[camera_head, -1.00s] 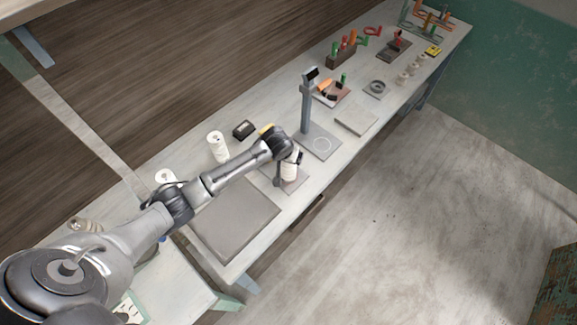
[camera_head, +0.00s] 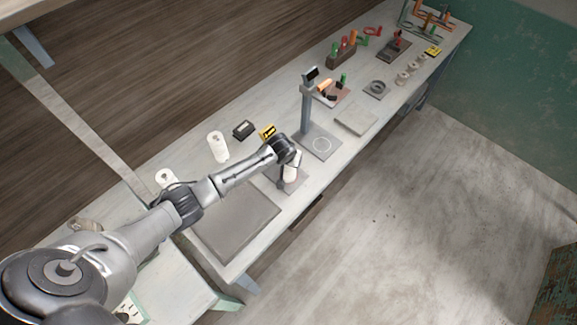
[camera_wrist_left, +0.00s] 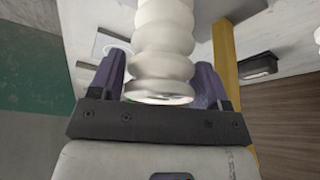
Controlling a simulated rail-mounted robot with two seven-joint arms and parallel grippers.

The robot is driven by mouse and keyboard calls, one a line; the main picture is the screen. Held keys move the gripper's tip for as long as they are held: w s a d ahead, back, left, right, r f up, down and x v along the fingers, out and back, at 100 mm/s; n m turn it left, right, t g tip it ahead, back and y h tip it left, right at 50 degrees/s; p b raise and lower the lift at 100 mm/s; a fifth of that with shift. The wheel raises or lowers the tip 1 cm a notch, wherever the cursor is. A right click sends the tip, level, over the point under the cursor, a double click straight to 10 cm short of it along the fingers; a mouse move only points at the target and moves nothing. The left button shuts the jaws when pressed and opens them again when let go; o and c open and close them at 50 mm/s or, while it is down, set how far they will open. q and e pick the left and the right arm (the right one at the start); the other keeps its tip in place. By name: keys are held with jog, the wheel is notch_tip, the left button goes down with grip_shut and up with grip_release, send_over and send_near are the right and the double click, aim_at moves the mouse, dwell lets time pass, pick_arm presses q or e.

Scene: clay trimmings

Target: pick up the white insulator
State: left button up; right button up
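The white insulator (camera_wrist_left: 165,45) is a glossy ribbed piece in the left wrist view, running from the top edge down to a round rim. My left gripper (camera_wrist_left: 163,85) has its purple fingers on both sides of it. The insulator covers the inner finger faces, so I cannot tell whether they press on it. In the head view my left gripper (camera_head: 287,180) is small, low over a grey plate (camera_head: 298,187) on the bench, and the insulator cannot be made out clearly there. My right gripper is not in view.
A stand with a post (camera_head: 305,108) rises just beyond the gripper. A white cylinder (camera_head: 218,147), a black box (camera_head: 244,130) and a yellow-labelled item (camera_head: 268,131) lie behind the arm. A bare grey mat (camera_head: 232,222) lies nearer. Several tools occupy the far end.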

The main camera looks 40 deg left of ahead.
pick_arm(q)
jog(key=c, duration=1)
jog(key=shift+r, duration=0.1)
jog(key=shift+r, duration=0.1)
